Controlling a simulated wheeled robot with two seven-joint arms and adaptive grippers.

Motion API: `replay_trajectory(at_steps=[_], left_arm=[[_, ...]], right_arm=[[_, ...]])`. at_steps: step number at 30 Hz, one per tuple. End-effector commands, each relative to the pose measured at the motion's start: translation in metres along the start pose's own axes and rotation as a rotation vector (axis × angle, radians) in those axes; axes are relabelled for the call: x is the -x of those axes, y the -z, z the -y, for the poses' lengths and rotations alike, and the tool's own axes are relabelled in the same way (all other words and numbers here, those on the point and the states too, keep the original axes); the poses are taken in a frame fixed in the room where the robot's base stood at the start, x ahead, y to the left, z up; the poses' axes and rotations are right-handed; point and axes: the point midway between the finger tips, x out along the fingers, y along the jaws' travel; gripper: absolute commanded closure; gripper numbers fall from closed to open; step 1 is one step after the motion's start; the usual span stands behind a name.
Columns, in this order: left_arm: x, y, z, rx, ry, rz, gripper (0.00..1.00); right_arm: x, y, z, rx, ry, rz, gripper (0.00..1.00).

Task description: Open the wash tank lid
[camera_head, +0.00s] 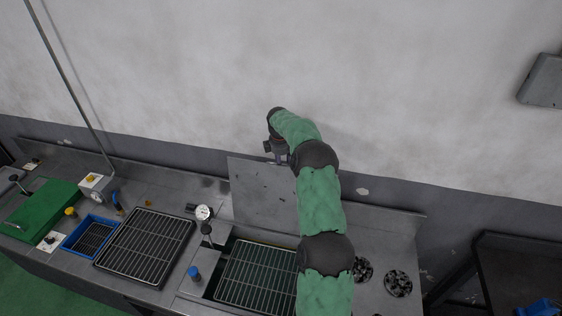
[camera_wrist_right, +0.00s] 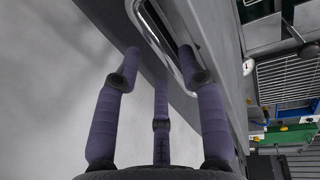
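The wash tank lid (camera_head: 262,190) is a flat grey plate. In the head view it stands raised, tilted up along the back of the wash tank (camera_head: 207,285). The tank's opening is uncovered and shows a wire rack (camera_head: 250,275) inside. My right arm reaches over the tank, and my right gripper (camera_head: 270,148) is at the lid's top edge. In the right wrist view the gripper's (camera_wrist_right: 160,65) three purple fingers are spread apart. A shiny metal bar handle (camera_wrist_right: 158,45) on a grey panel lies close to the fingertips; contact is unclear. My left gripper is not in view.
Left of the tank are a gauge (camera_head: 203,213), a dark grate (camera_head: 145,245), a blue tray (camera_head: 75,247) and a green cover (camera_head: 40,210). Two round drains (camera_head: 397,283) lie right of my arm. The wall (camera_head: 400,100) is close behind the lid.

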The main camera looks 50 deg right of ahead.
Motion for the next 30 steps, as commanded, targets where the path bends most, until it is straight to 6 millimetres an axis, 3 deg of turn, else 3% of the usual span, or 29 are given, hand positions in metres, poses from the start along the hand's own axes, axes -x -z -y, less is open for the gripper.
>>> replay_trajectory(at_steps=[11, 30], left_arm=[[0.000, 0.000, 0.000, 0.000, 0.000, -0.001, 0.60], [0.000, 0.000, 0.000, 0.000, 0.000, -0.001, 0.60]], right_arm=[[0.002, 0.000, 0.003, 0.002, 0.008, 0.003, 0.54], [0.108, 0.001, 0.000, 0.000, 0.001, 0.000, 0.54]])
